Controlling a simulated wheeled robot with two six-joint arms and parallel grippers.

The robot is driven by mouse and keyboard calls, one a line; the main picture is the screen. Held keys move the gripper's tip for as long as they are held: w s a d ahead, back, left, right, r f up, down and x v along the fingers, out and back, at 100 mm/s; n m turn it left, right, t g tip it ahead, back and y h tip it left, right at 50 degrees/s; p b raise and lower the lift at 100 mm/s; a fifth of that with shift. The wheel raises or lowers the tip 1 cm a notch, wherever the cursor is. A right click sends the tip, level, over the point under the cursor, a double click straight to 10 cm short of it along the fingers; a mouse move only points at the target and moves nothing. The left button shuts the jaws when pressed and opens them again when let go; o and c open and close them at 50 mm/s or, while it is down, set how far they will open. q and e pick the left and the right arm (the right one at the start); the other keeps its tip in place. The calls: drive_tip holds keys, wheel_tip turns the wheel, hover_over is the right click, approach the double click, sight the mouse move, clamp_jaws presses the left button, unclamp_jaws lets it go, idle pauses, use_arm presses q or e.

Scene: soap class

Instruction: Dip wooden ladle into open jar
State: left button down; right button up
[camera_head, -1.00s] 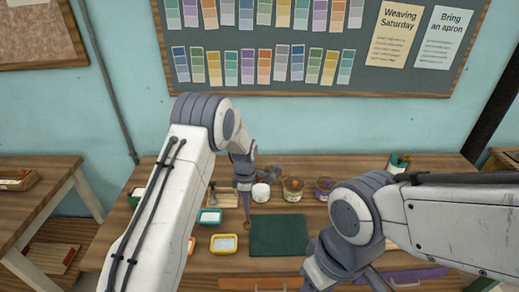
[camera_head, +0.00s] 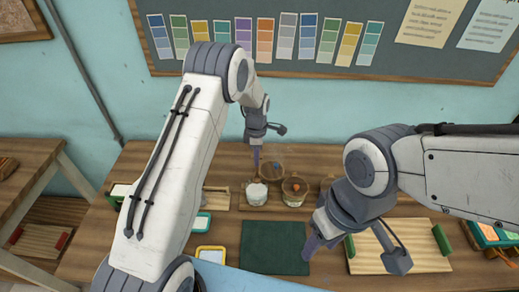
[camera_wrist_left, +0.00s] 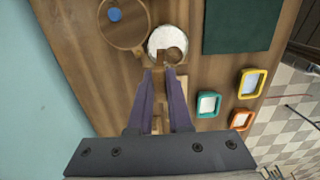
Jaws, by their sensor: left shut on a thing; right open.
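The open jar (camera_head: 257,194) with white contents stands on the table. It also shows in the left wrist view (camera_wrist_left: 158,40). My left gripper (camera_head: 256,158) is above and behind it, shut on the wooden ladle (camera_wrist_left: 174,54). In the left wrist view the ladle's brown bowl overlaps the jar's white opening just beyond the fingertips (camera_wrist_left: 160,72). I cannot tell whether the bowl is inside the jar or above it. The handle is mostly hidden. My right gripper (camera_head: 312,246) is open and empty by the right edge of the green mat (camera_head: 262,250).
A teal tray (camera_wrist_left: 208,104) and a yellow tray (camera_wrist_left: 251,83) lie nearby. A wooden board (camera_head: 410,252) lies at right.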

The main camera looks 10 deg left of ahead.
sight(257, 175)
use_arm(q)
drive_tip(key=shift+a+f+b, duration=0.15)
drive_tip(key=shift+f+b, duration=0.3)
drive_tip(key=shift+f, duration=0.2)
drive_tip(key=shift+f+b, duration=1.05)
drive_tip(key=shift+f, duration=0.7)
drive_tip(key=shift+f+b, duration=1.75)
drive_tip(key=shift+f, duration=0.6)
drive_tip(key=shift+r, duration=0.15)
drive_tip(key=shift+r+p, duration=2.75)
drive_tip(key=shift+r, duration=1.5)
drive_tip(key=shift+s+f, duration=0.1)
